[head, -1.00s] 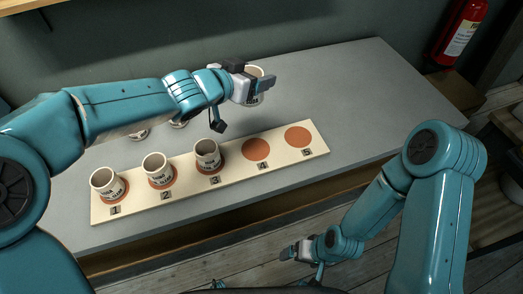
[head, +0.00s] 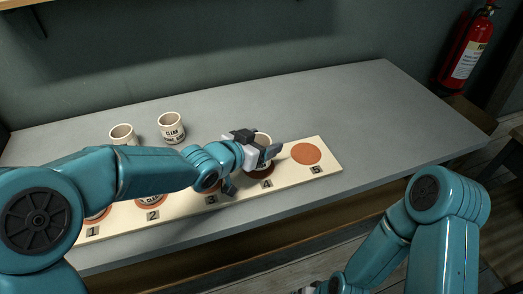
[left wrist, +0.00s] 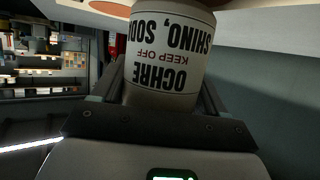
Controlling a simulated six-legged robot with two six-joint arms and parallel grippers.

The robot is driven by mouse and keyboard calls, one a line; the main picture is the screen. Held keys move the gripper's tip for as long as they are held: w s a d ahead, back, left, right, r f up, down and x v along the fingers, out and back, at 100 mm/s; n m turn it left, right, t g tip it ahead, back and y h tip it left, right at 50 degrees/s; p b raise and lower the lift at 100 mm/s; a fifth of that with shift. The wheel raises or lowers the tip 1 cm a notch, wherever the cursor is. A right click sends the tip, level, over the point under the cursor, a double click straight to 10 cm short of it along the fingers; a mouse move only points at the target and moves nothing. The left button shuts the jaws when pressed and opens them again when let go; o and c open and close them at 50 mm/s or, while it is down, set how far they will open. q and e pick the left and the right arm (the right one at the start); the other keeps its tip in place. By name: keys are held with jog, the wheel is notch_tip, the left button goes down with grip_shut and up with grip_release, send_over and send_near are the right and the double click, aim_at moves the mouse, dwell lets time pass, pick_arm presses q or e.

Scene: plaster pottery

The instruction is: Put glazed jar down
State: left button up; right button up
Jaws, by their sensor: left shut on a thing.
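My left gripper (head: 268,152) is shut on the glazed jar (head: 264,139), a cream jar held at spot 4 of the numbered board (head: 325,169). In the left wrist view the jar (left wrist: 170,50) sits between the fingers, and its upside-down label reads "OCHRE", "KEEP OFF", "SHINO, SODA". The jar's base is close to the orange spot; I cannot tell whether it touches. Spot 5 (head: 306,153) is bare. My left arm hides most of the jars at spots 1 to 3. My right gripper (head: 312,288) is at the bottom edge, mostly cut off.
Two other cream jars stand on the grey table behind the board, one labelled "CLEAR" (head: 171,128) and one to its left (head: 123,134). The table (head: 390,120) is clear at right. A fire extinguisher (head: 467,48) is at the far right.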

pick_arm(q)
jog(key=shift+w+f, duration=0.15)
jog(key=shift+f, duration=0.65)
jog(key=shift+r, duration=0.1)
jog(key=shift+f+b, duration=0.3)
jog(key=o, duration=1.1)
jog(key=shift+o, duration=0.2)
jog(key=shift+r, duration=0.1)
jog(key=shift+r, duration=0.1)
